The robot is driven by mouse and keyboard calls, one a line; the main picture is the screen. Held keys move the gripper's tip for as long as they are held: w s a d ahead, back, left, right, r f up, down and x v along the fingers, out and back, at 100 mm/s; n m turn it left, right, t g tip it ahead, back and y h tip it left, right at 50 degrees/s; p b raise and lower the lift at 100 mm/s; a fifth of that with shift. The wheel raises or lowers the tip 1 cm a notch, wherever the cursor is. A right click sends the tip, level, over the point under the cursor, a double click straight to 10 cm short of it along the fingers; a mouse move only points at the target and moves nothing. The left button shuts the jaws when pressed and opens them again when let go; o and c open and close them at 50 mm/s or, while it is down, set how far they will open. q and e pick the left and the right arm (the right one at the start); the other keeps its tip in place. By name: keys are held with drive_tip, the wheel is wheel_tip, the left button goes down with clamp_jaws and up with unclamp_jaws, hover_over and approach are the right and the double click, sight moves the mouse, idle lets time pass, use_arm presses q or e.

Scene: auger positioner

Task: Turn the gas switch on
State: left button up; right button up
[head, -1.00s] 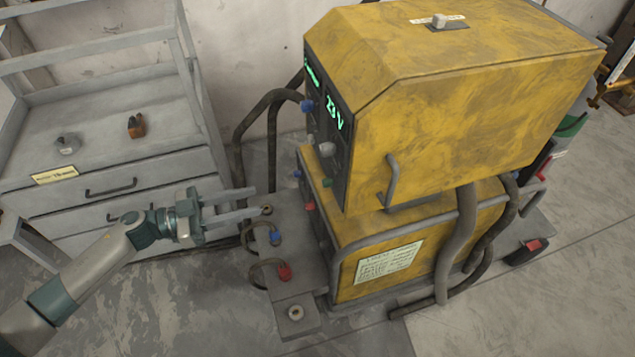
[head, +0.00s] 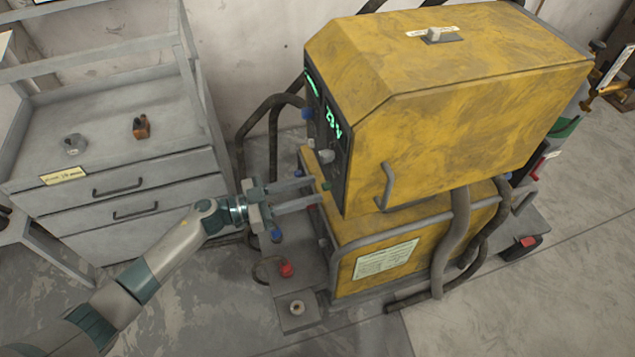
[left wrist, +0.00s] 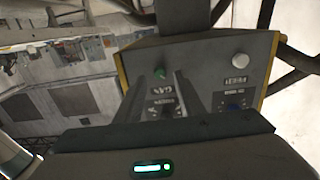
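The yellow welding machine (head: 455,110) stands at the centre right, its dark control panel facing left. A dark control sits low between the fingers above blurred labels; I cannot read which is the gas switch. My left gripper (head: 321,191) is open and empty, its fingertips close to the lower panel; contact cannot be told. It also shows in the left wrist view (left wrist: 161,80). My right gripper is out of view.
A grey drawer cabinet (head: 130,185) stands at the left with small items on top. The machine's grey base plate (head: 300,260) holds a red connector (head: 286,270) and a blue one (head: 277,235). Dark hoses loop behind and beside the machine. Another switch (head: 438,35) sits on its top.

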sight(327, 186)
use_arm(q)
drive_tip(key=shift+p+x, duration=0.3)
drive_tip(key=shift+x, duration=1.25)
drive_tip(key=shift+c, duration=0.7)
clamp_jaws()
